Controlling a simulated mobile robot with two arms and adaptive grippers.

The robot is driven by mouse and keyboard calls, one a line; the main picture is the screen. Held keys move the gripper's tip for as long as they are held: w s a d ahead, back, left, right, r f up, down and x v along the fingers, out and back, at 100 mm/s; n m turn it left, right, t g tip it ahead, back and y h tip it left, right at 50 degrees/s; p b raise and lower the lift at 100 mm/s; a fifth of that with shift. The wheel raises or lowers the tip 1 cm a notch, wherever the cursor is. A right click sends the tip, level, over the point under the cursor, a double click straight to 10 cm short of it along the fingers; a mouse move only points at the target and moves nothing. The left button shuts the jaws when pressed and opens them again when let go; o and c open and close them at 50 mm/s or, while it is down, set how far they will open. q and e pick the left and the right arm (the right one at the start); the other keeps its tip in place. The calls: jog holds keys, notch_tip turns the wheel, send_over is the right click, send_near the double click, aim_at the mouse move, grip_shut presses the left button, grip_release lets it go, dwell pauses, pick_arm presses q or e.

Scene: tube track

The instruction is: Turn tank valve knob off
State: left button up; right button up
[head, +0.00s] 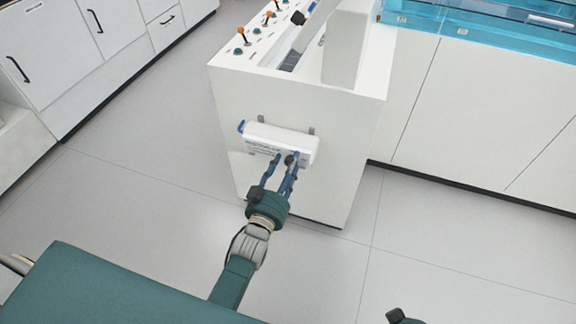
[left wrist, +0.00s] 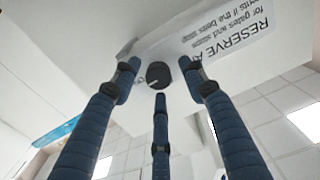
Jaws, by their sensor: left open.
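The tank (head: 268,132) is a white rounded cylinder with a blue end, held on the side of a white cabinet. Its dark round valve knob (head: 290,160) faces my left gripper (head: 285,165), which is open with its blue fingers reaching up to the tank. In the left wrist view the knob (left wrist: 158,74) has a light mark on its face and sits between the spread fingertips of the gripper (left wrist: 158,80). I cannot tell whether any finger touches it. Only a small dark part of my right arm (head: 402,317) shows at the bottom edge; its fingers are hidden.
The tank carries a printed label, RESERVE A..., partly cut off (left wrist: 228,38). The white cabinet (head: 300,195) has several orange and green-based levers (head: 241,35) on top. Cabinets with black handles stand at the left (head: 60,50). The grey floor around is clear.

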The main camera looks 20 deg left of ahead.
pick_arm(q)
grip_shut()
jog(key=shift+w, duration=0.1)
jog(key=shift+r, duration=0.1)
jog(key=shift+n, duration=0.3)
pick_arm(e)
jog(key=shift+s+f, duration=0.1)
jog(key=shift+f, duration=0.4)
